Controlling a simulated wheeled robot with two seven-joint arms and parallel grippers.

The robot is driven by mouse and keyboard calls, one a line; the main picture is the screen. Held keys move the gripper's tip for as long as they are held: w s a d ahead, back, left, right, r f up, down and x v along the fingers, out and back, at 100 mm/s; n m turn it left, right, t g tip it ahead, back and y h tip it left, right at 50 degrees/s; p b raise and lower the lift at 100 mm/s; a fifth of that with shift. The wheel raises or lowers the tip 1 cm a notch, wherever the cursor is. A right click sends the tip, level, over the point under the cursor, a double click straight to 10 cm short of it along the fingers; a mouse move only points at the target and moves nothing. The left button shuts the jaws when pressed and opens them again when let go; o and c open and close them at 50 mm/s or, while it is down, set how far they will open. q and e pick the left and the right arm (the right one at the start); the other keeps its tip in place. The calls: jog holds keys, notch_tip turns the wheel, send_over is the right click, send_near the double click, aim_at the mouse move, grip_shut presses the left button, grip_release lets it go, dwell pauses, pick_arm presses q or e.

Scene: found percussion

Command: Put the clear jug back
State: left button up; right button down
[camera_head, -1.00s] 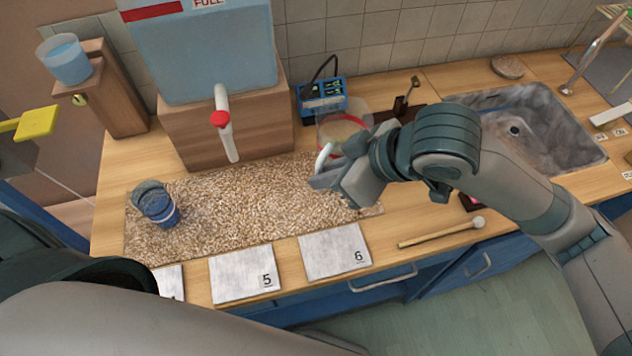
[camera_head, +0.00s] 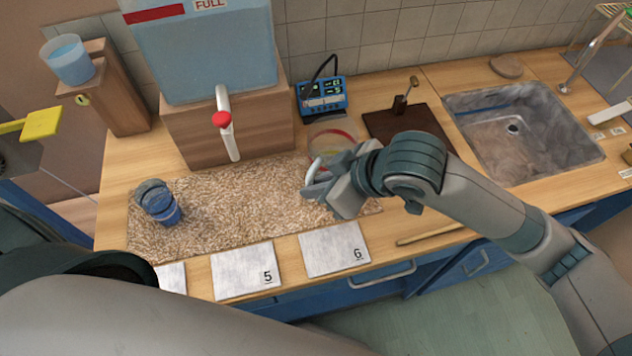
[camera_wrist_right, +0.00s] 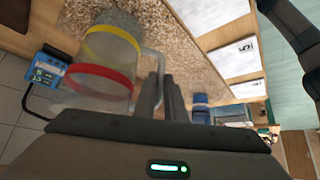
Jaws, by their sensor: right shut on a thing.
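The clear jug (camera_head: 331,130) has a red band, a yellow band and a pale handle. It stands roughly upright near the back right corner of the speckled mat (camera_head: 235,195); I cannot tell whether its base touches the surface. My right gripper (camera_head: 316,183) is shut on the jug's handle, on its near side. In the right wrist view the jug (camera_wrist_right: 112,45) is left of the gripper fingers (camera_wrist_right: 163,92), with its handle between them. My gripper hides part of the jug. My left arm crosses the lower left, but its gripper is out of frame.
A blue meter (camera_head: 322,97) stands just behind the jug, and a dark board (camera_head: 405,120) lies right of it. A large water tank (camera_head: 205,55) with a red-marked tap is left. The mat's middle is clear.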

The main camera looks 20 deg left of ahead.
jog(key=shift+f, duration=0.1)
jog(key=c, duration=1.8)
grip_release()
jog(key=b+v, duration=0.1)
jog(key=v, duration=1.1)
jog(key=shift+a, duration=0.1)
